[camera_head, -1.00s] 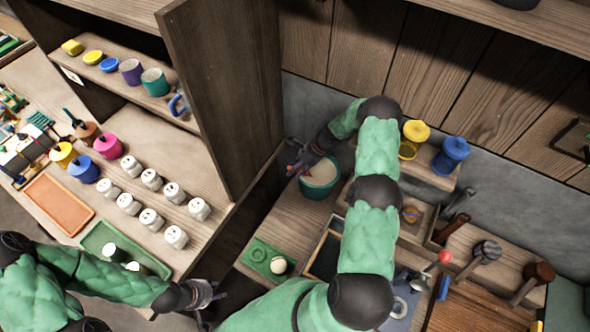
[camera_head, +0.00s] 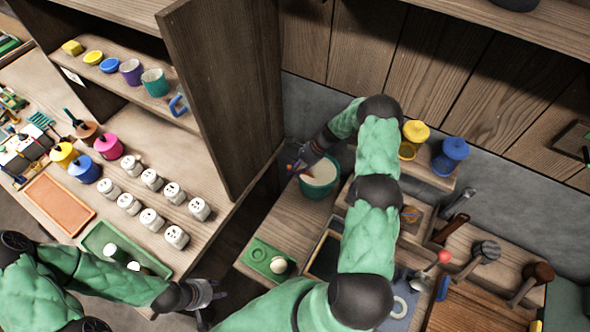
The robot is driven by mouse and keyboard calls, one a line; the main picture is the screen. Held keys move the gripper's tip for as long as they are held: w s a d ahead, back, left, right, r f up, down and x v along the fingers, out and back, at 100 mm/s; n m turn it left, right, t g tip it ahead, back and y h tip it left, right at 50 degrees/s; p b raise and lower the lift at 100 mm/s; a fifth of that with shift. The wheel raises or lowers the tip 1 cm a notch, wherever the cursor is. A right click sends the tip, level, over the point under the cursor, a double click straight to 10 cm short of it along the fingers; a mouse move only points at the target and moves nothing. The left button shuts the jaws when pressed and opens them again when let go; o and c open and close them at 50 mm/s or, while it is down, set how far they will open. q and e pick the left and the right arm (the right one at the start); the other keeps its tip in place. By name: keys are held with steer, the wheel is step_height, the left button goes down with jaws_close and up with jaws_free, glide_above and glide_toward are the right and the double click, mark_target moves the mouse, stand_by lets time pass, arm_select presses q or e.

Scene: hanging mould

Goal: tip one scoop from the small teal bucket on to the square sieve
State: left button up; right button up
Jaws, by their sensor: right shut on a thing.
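The small teal bucket (camera_head: 318,190) stands on the wooden bench by the back wall, with pale material inside. My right gripper (camera_head: 297,167) is at the bucket's upper left rim. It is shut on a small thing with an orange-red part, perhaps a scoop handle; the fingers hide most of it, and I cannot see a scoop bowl. A square dark-meshed frame (camera_head: 325,256), which looks like the square sieve, lies nearer on the bench, partly hidden by my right arm. My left gripper (camera_head: 208,303) is low at the left bench's edge, empty, its fingers apart.
A tall wooden panel (camera_head: 220,90) divides the benches. A green tray (camera_head: 258,254) with a pale ball lies left of the sieve. White lidded pots (camera_head: 175,237) and an orange tray (camera_head: 58,204) are on the left bench. Yellow (camera_head: 415,132) and blue (camera_head: 453,152) containers stand behind my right arm.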

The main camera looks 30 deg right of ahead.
steer(key=shift+r+p, duration=2.1)
steer(key=shift+r, duration=1.85)
